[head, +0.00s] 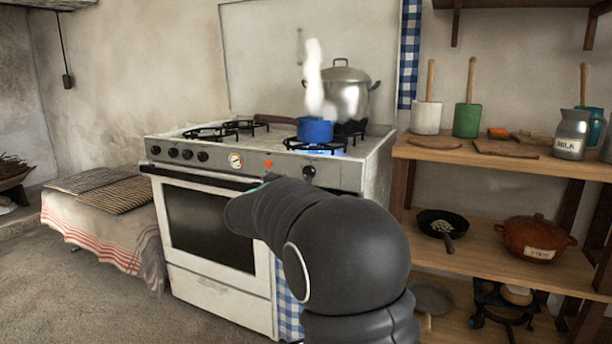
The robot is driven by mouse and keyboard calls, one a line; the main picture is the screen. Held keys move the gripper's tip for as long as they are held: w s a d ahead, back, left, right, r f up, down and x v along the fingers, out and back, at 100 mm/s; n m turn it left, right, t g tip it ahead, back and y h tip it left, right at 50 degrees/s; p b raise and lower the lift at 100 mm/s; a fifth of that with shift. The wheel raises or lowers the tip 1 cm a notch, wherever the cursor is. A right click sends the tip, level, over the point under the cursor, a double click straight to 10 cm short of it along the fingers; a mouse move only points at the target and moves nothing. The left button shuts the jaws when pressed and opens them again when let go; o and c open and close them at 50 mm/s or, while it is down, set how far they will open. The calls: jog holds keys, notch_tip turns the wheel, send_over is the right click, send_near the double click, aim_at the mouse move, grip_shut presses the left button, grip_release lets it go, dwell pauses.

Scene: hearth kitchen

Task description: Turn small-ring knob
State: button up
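The white stove's front panel (218,157) carries several dark knobs at its left and a single dark knob (309,171) at its right. I cannot tell from labels which is the small-ring knob. A small blue pan (315,130) with a brown handle sits on the front right ring, with blue flame under it and a white plume above it. My dark arm reaches from the lower right toward the panel. My gripper is mostly hidden behind the arm; only a sliver with a green tint (252,187) shows near the panel's lower edge, left of the single knob.
A large lidded steel pot (347,95) stands behind the pan. A round dial (236,160) and a red light sit mid-panel. The oven door (208,225) is shut below. Wooden shelves (490,165) with kitchenware stand close at right. Floor is clear at left.

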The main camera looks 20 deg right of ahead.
aim_at(307, 173)
jog(key=x, duration=0.8)
jog(key=shift+d, duration=0.1)
jog(key=c, duration=1.1)
